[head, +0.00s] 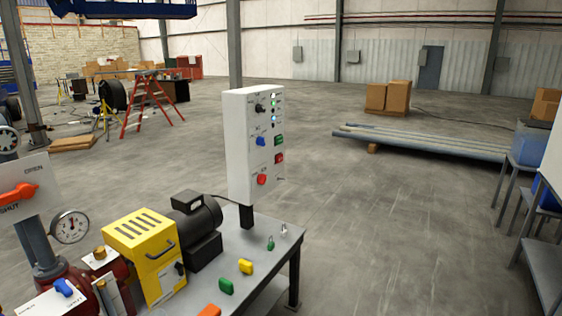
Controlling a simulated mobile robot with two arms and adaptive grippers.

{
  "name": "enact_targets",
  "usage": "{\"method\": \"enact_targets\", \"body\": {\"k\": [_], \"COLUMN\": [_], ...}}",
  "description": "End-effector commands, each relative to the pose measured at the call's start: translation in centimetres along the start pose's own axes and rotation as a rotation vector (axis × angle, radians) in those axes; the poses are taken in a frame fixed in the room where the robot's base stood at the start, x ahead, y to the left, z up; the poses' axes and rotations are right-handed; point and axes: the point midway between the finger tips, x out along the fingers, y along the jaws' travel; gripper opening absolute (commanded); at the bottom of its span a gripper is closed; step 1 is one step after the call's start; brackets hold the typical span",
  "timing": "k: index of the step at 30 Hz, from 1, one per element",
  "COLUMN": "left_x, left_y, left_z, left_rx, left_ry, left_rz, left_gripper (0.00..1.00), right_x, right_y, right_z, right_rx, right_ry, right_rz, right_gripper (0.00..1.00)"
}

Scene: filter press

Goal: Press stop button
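A white control panel (237,150) stands upright on a dark post at the back of a grey table. On its face are a large round red button (262,179) at the lower left, a smaller red button (279,158) at the right and a green button (279,140) above that. A blue knob (261,141), a black knob (260,108) and a column of small indicator lights (273,110) sit higher up. The labels are too small to read, so I cannot tell which red button is the stop. Neither of my grippers is in view.
The grey table (285,240) carries a yellow box (140,240), a black motor (197,225) and several small coloured pieces. Open floor (390,230) lies right of the table.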

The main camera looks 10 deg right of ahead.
Motion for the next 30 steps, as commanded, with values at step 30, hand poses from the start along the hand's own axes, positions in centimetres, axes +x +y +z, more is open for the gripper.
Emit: {"method": "enact_targets", "body": {"k": [30], "left_x": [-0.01], "left_y": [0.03], "left_z": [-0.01], "left_rx": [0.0], "left_ry": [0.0], "left_rz": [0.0], "left_gripper": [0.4], "right_x": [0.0], "right_y": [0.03], "right_z": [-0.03], "right_rx": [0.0], "right_ry": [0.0], "right_rz": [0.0], "right_gripper": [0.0]}}
